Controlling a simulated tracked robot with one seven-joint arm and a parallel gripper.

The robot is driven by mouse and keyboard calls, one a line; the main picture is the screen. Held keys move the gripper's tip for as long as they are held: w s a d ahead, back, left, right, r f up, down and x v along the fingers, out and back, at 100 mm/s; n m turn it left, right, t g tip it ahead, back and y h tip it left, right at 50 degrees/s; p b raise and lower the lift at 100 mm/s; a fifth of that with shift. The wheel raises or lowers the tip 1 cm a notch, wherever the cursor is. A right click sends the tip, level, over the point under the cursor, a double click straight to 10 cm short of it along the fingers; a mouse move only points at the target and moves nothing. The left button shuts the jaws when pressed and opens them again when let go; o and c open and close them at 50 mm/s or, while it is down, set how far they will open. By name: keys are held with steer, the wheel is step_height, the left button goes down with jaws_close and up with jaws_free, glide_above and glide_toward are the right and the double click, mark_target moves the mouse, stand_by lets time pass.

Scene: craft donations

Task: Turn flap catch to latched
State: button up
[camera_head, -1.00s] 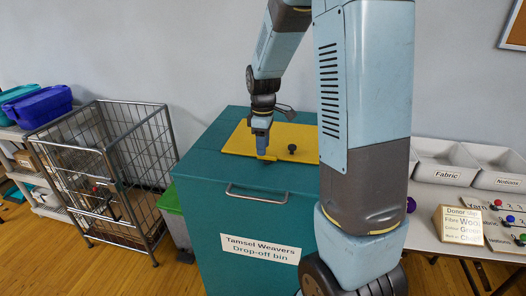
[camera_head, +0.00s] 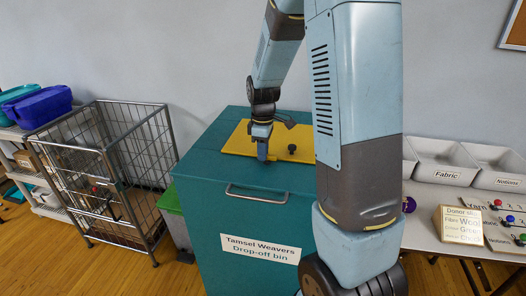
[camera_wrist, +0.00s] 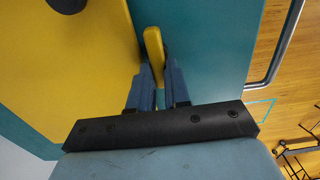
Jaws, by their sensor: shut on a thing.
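The teal drop-off bin (camera_head: 245,215) has a yellow flap (camera_head: 237,142) in its top, with a dark knob (camera_head: 292,149). The flap also shows in the wrist view (camera_wrist: 75,65). The flap catch (camera_wrist: 153,42) is a small yellow bar by the flap's edge, over the teal top. My gripper (camera_head: 263,155) is low over the front edge of the flap. In the wrist view its blue fingers (camera_wrist: 160,85) are shut on the catch. The fingers hide the catch's near end, and in the head view my gripper hides most of it.
A bar handle (camera_head: 258,192) sticks out from the bin's front. A wire cage cart (camera_head: 105,175) stands to the left, with a green-lidded container (camera_head: 170,200) between. A table (camera_head: 430,232) with fabric and notions trays (camera_head: 443,162) stands at the right.

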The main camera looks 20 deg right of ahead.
jaws_close()
steer(key=m, duration=0.4)
steer(key=shift+w+d+m, duration=0.25)
steer(key=shift+m, duration=0.15)
steer(key=m, duration=0.4)
steer(key=shift+w+d+m, duration=0.1)
steer(key=shift+d+m, duration=0.1)
steer(key=shift+m, duration=0.1)
steer(key=m, duration=0.4)
steer(key=shift+d, duration=0.3)
steer(key=shift+d+m, duration=0.2)
steer(key=shift+m, duration=2)
steer(key=o, duration=0.7)
jaws_free()
